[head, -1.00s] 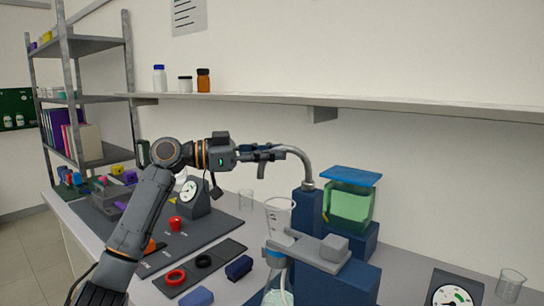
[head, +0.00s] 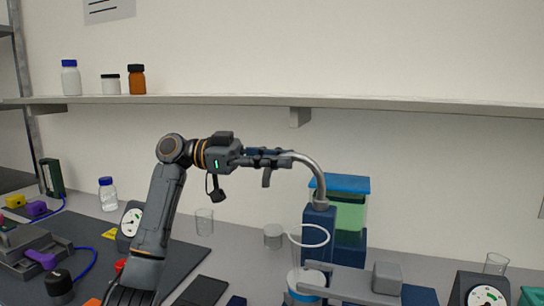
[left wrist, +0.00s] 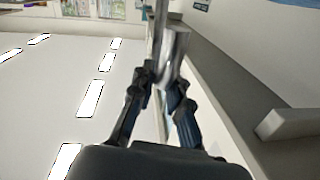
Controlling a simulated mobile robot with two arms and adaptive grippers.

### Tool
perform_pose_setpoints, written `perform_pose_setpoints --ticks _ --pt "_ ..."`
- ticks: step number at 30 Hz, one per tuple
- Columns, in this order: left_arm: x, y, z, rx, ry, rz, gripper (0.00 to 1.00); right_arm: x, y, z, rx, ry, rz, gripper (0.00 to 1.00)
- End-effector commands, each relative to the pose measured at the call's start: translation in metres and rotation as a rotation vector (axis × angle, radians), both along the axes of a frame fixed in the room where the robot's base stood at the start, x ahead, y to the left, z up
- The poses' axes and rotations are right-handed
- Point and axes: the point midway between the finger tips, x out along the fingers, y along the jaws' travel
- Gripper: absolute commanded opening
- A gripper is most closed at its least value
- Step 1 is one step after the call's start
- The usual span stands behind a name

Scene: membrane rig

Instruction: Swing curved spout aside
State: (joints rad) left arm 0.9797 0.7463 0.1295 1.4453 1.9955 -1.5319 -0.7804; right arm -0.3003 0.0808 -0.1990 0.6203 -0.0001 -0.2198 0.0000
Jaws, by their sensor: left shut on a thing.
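The curved spout (head: 315,172) is a grey metal tube that rises from a dark blue block (head: 319,222) and bends over to the left. My left gripper (head: 285,160) is shut on the free left end of the spout, level with its top. In the left wrist view, the fingers of my left gripper (left wrist: 158,85) close around the spout's shiny metal tube (left wrist: 174,50). A clear funnel with a white rim (head: 309,236) stands in front of the blue block, below the bend. My right gripper does not show.
A tank with a blue lid (head: 347,184) and green liquid stands behind the block. A grey clamp bar (head: 345,283) lies in front. Glass beakers (head: 204,222) and a gauge (head: 131,222) stand to the left. A wall shelf (head: 230,100) runs above my arm.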

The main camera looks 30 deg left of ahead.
Motion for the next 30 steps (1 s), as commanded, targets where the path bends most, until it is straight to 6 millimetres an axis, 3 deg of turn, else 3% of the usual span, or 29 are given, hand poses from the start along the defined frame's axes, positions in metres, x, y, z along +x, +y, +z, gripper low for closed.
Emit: perform_pose_setpoints --ticks 17,18,21,30 --pt "0.0015 -0.0010 0.0025 -0.004 -0.004 -0.009 0.00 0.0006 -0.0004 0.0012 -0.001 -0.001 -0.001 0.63" --pt "0.0015 -0.0011 0.0023 -0.004 -0.004 -0.009 0.24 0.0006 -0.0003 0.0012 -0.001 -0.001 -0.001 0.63" --pt "0.0012 -0.0016 0.0017 -0.003 -0.002 -0.012 0.40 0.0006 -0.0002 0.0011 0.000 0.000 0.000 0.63" --pt "0.0002 -0.0010 0.0007 -0.001 -0.002 -0.015 0.40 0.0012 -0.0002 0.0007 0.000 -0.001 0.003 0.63"
